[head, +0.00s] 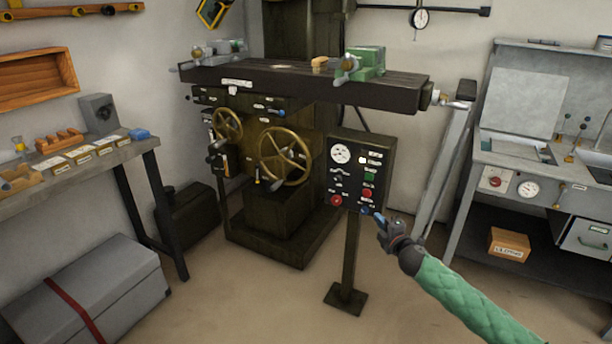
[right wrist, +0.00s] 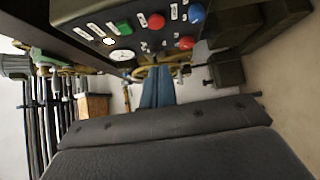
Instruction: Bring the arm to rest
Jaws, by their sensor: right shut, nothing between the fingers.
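My right arm, in a green quilted sleeve, comes in from the lower right in the head view. My right gripper (head: 379,217) is shut and empty, just below and right of the lower corner of the black control panel (head: 345,152). Its shut blue fingers (right wrist: 158,86) show in the middle of the right wrist view. The panel's blue button (head: 364,209) is close to the fingertips in the head view. In the right wrist view the blue button (right wrist: 196,13) stands apart from the fingers. My left gripper is in neither view.
The panel's post (head: 349,250) stands on the floor beside the milling machine (head: 280,212) with its brass handwheels (head: 285,156). A grey workbench (head: 530,175) is at right, a parts bench (head: 100,152) and grey chest (head: 90,290) at left. Floor in front is clear.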

